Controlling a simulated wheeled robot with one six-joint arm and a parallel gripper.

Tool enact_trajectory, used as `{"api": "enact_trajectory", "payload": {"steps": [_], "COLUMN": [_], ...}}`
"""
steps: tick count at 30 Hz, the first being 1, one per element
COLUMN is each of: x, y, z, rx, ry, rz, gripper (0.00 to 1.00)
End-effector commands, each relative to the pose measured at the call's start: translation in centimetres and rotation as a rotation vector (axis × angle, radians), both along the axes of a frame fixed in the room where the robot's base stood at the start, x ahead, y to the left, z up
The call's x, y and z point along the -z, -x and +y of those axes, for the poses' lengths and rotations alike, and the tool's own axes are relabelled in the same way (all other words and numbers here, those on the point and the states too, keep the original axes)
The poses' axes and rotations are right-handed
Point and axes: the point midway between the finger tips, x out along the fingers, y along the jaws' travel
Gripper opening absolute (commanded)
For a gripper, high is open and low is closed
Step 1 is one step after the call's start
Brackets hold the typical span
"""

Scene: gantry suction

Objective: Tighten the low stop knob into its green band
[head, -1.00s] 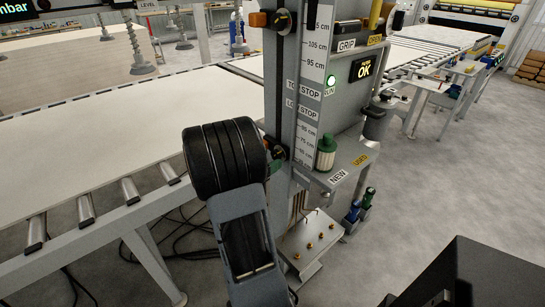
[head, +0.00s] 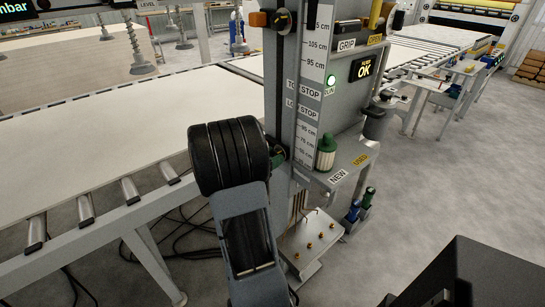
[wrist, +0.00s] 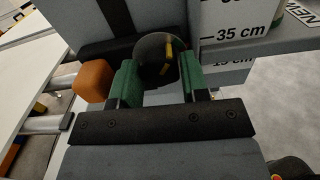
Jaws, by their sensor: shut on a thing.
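The low stop knob (wrist: 157,62) is black and round, with a yellow mark on its upper right face in the wrist view. My gripper (wrist: 157,75) has a green finger on each side of it and is shut on the knob. In the head view my gripper (head: 279,156) is at the post's left side, below the "LOW STOP" label (head: 304,110); my wrist hides much of the knob there. An orange block (wrist: 93,80) is just left of the left finger. I cannot make out a green band on the knob; the fingers may cover it.
A post with a centimetre scale (head: 307,140) stands right of my gripper. A shelf marked NEW and USED (head: 350,165) holds a green-capped jar (head: 326,153). A roller conveyor with a pale board (head: 100,145) lies to the left. A green lamp and an "OK" display (head: 364,68) are lit.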

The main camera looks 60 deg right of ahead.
Motion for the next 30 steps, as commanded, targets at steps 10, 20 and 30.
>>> {"api": "enact_trajectory", "payload": {"steps": [10,20,30], "x": [0.42,0.02,0.02], "y": [0.05,0.07,0.03], "z": [0.01,0.01,0.01], "rx": [0.002,0.003,0.001], "ry": [0.032,0.037,0.037], "rz": [-0.093,-0.112,-0.112], "gripper": [0.18,0.46,0.67]}}
